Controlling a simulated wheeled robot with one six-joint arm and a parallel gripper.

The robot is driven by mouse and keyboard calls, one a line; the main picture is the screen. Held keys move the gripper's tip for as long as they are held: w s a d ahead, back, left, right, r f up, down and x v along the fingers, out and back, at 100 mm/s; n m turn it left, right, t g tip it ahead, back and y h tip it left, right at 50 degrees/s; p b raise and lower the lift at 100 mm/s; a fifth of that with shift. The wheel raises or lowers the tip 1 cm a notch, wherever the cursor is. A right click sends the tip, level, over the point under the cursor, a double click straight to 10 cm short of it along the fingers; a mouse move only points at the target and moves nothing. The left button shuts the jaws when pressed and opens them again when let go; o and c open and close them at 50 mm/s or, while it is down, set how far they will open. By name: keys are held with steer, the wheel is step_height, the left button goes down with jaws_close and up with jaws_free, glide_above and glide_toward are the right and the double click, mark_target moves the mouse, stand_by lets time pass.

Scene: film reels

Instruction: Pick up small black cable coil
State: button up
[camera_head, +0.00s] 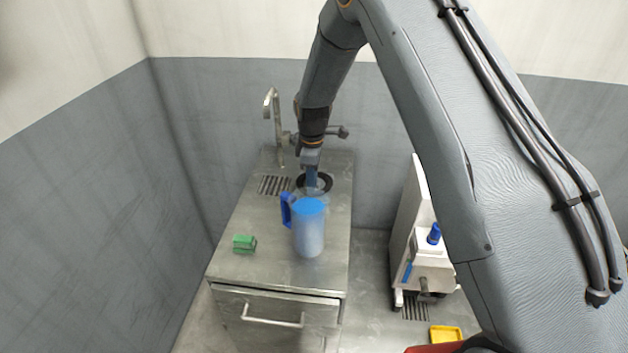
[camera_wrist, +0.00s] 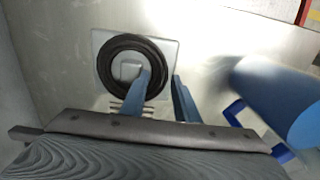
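The small black cable coil (camera_head: 326,182) lies near the back of the steel counter, by the wall. In the wrist view the coil (camera_wrist: 106,67) is a thick black ring on a pale square. My gripper (camera_head: 312,186) is lowered over it from above and partly hides it in the head view. In the wrist view my gripper (camera_wrist: 162,76) has its two blue-grey fingers apart. The left finger overlaps the ring's right side with its tip near the opening; the right finger is just outside the ring. Whether either finger touches the coil is unclear.
A blue-lidded pitcher (camera_head: 309,236) stands close in front of my gripper, its handle to the left. A tap (camera_head: 273,115) rises behind left. A green block (camera_head: 244,244) sits at the counter's front left. A white machine (camera_head: 420,250) stands to the right. The counter's left middle is clear.

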steer(key=shift+f, duration=0.85)
jaws_close()
steer(key=shift+r, duration=0.1)
